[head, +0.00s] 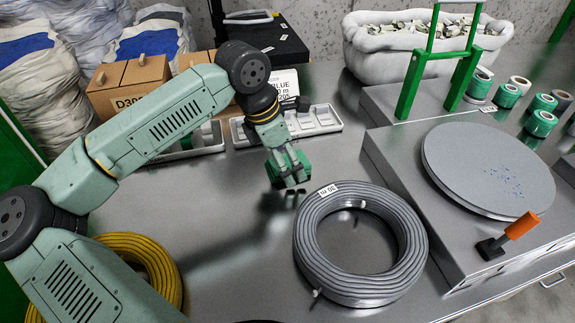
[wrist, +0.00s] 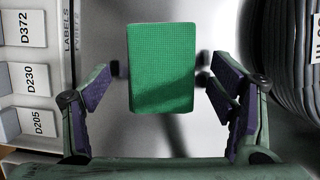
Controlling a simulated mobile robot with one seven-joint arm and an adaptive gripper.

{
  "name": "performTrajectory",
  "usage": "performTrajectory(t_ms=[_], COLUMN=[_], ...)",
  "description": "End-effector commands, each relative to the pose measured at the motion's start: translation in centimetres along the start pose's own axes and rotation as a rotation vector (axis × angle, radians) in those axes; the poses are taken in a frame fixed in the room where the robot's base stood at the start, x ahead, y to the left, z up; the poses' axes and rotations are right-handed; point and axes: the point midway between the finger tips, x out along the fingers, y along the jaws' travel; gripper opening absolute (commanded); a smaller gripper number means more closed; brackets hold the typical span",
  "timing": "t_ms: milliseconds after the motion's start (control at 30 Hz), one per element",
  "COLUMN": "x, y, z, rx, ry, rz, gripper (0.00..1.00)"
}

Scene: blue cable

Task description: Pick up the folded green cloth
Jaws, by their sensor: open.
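The folded green cloth (wrist: 161,68) is a flat rectangle on the grey metal table, seen in the wrist view between and ahead of my open fingers. In the head view the green cloth (head: 303,163) shows beside and partly behind my gripper (head: 290,183). My gripper, also in the wrist view (wrist: 160,95), is open, with purple-lined fingers on either side of the cloth. Nothing is held. In the head view the fingers hide part of the cloth, and I cannot tell the exact height of the fingertips above it.
A grey cable coil (head: 405,240) lies close to the right of the cloth. A white labelled tray (head: 330,128) is just behind. A turntable (head: 488,165) with an orange-handled lever (head: 520,226) stands at right. A yellow coil (head: 150,250) lies front left. Bare table lies between the coils.

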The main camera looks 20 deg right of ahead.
Motion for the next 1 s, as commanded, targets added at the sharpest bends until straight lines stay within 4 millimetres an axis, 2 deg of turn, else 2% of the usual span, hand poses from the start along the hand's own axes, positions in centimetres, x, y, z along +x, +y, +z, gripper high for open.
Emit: performTrajectory(t_ms=[200,900,1000], x=[-0.02,-0.01,-0.01], y=[0.00,-0.01,-0.01], z=[0.01,0.00,0.01], rx=[0.000,0.000,0.000], ry=[0.000,0.000,0.000], rz=[0.000,0.000,0.000], gripper=[0.77,0.30,0.26])
